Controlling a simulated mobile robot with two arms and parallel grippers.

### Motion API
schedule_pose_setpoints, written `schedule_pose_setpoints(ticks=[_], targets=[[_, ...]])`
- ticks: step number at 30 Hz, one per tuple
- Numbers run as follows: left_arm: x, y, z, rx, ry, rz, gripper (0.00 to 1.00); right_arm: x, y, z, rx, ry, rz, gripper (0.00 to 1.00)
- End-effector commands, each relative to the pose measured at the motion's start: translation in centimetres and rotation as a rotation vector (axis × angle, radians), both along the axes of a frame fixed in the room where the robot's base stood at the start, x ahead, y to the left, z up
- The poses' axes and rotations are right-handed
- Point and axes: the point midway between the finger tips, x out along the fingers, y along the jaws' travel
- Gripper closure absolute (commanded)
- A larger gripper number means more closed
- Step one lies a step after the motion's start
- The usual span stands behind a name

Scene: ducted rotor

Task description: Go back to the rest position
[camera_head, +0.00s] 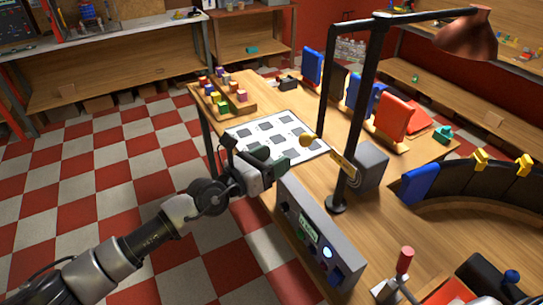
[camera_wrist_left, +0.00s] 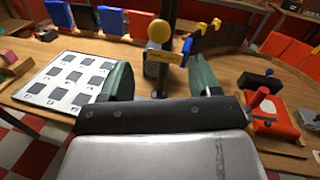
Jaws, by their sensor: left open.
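My left gripper (camera_head: 284,152) reaches in from the left over the near edge of the wooden table (camera_head: 262,205). It also shows in the left wrist view (camera_wrist_left: 161,76), with its two green fingers wide apart and nothing between them. A white board with dark numbered squares (camera_head: 300,130) lies on the table just beyond the gripper, partly hidden by it. My right gripper is in neither view.
A grey control box (camera_head: 318,240) stands close to the right of the left gripper. A dark lamp post (camera_head: 360,110) with a copper shade (camera_head: 468,38) rises behind it. A rack of coloured blocks (camera_head: 222,98) is at the far left corner. Checkered floor (camera_head: 100,170) lies open to the left.

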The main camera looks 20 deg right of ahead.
Motion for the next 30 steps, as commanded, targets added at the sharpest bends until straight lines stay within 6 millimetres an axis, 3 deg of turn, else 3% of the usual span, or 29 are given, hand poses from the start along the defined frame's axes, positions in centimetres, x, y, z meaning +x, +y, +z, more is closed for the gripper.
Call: schedule_pose_setpoints(ticks=[10,14,17,22,26,30], targets=[[0.2,0.1,-0.3,-0.005,0.013,0.006,0.38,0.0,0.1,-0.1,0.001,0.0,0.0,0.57],[1.7,1.5,-3.5,-0.087,0.175,0.076,0.38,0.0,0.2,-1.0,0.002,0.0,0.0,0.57],[3.6,4.0,-8.7,-0.217,0.427,0.193,0.38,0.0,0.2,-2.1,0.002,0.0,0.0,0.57],[5.2,10.2,-20.0,-0.484,0.881,0.445,0.38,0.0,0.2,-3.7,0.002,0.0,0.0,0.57],[4.1,14.8,-28.8,-0.666,1.161,0.638,0.38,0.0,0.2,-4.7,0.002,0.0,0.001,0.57],[0.8,19.6,-37.8,-0.853,1.414,0.851,0.38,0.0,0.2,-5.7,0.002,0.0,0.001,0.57]])
